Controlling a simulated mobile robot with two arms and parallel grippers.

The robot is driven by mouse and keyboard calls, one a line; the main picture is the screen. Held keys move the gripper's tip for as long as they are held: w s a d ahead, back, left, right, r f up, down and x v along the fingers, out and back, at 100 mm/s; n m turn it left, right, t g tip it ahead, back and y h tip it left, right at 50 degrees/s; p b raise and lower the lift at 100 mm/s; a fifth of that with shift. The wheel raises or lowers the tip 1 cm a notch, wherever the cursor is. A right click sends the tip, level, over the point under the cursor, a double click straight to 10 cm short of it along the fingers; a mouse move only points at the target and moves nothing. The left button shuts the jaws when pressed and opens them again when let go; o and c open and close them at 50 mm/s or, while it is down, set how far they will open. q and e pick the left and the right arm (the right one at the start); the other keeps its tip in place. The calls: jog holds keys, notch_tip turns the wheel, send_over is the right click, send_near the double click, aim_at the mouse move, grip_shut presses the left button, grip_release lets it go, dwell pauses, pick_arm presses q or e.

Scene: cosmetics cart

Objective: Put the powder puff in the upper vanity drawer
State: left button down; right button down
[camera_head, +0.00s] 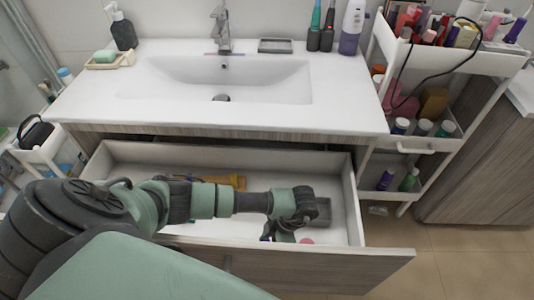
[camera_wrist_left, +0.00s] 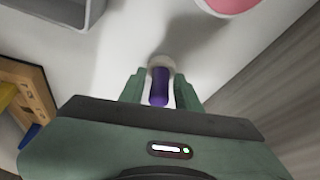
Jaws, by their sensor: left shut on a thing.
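The upper vanity drawer (camera_head: 346,205) is pulled open below the sink. My left arm reaches over its front from the left, and my left gripper (camera_head: 284,236) points down inside the drawer's right part. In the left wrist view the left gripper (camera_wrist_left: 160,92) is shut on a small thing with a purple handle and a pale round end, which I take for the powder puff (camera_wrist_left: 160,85). The pale end is just above or touching the white drawer floor; I cannot tell which. In the head view the gripper mostly hides it. My right gripper is not in view.
In the drawer are a grey tray (camera_head: 321,210), a pink round item (camera_head: 307,241) close to the gripper, and a yellow-brown box (camera_head: 228,182) to the left. The countertop (camera_head: 335,120) overhangs the drawer's back. A white cart (camera_head: 405,150) with several cosmetics stands right.

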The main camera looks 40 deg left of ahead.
pick_arm(q)
jog(key=shift+f, duration=0.25)
jog(key=c, duration=1)
grip_release()
jog(key=shift+r, duration=0.3)
jog(key=v, duration=1.2)
